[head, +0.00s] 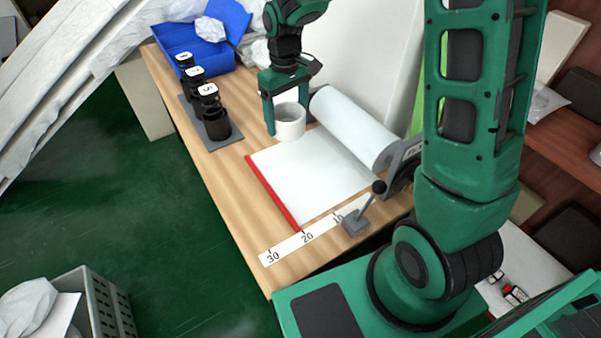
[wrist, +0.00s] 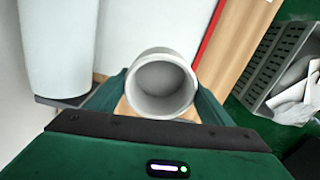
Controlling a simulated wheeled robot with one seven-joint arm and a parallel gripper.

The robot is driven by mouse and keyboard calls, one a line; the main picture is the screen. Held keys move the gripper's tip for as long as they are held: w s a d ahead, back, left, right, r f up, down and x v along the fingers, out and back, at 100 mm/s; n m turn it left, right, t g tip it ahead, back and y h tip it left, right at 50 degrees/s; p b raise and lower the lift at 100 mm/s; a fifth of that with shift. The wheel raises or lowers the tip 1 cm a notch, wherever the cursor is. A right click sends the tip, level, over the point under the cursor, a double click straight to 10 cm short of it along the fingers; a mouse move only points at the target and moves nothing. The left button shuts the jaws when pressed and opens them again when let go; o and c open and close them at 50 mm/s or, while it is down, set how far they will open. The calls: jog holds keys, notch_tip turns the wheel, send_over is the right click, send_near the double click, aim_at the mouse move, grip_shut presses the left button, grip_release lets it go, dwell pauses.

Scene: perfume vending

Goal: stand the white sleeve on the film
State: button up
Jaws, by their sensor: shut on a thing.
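The white sleeve (head: 291,124) is a short, open-ended ring held upright between the fingers of my gripper (head: 289,116). In the wrist view the sleeve (wrist: 160,104) shows its open mouth, with a green finger on each side. The white film (head: 312,180) lies flat on the wooden table, drawn from a thick roll (head: 352,125) and ending at a red strip (head: 272,192). The sleeve is by the film's far edge, and bare wood shows beside it in the wrist view. I cannot tell whether its bottom touches anything.
Several black cups with numbered tags stand in a grey rack (head: 223,137) at the table's left. A blue bin (head: 185,38) is at the back. A ruler strip (head: 290,246) and a grey lever (head: 356,222) are at the near edge. A grey crate (head: 92,300) stands on the floor.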

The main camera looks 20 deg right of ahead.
jog(key=s+a+f, duration=0.1)
jog(key=s+a, duration=0.1)
jog(key=s, duration=0.4)
jog(key=s+a+f, duration=0.2)
jog(key=s+a, duration=0.1)
jog(key=s, duration=0.4)
jog(key=w+d+f, duration=0.4)
jog(key=w+d, duration=0.1)
jog(key=w+d+f, duration=0.3)
jog(key=shift+w+d, duration=0.15)
jog(key=shift+w, duration=0.05)
jog(key=shift+f, duration=2)
jog(key=o, duration=1)
notch_tip(320, 180, up, 12)
jog(key=shift+r, duration=0.1)
